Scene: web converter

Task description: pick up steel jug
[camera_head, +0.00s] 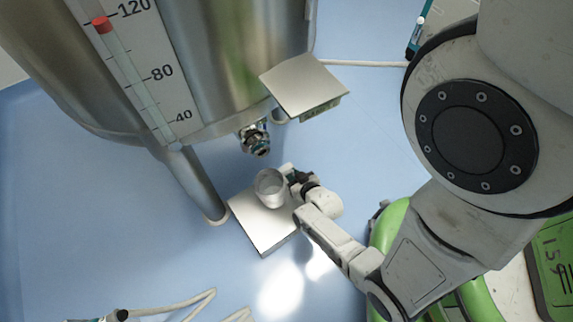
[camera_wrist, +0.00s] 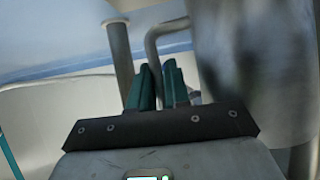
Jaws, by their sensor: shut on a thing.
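The steel jug (camera_head: 270,192) is a small open-topped metal cup, upright over a flat silver plate (camera_head: 264,236). I cannot tell whether it touches the plate. My gripper (camera_head: 290,176) is at the jug's right side, partly hidden by my wrist. In the wrist view the dark teal fingers (camera_wrist: 159,84) are close together around a bent metal handle (camera_wrist: 152,45). The jug's blurred grey wall (camera_wrist: 255,60) fills the right of that view. My gripper is shut on the jug's handle.
A large steel tank (camera_head: 225,60) with a level scale stands just behind. Its outlet valve (camera_head: 254,138) hangs near the jug, and a tank leg (camera_head: 195,185) stands to the left. A second silver plate (camera_head: 305,85) sits to the upper right. A pale hose (camera_head: 175,308) lies lower left.

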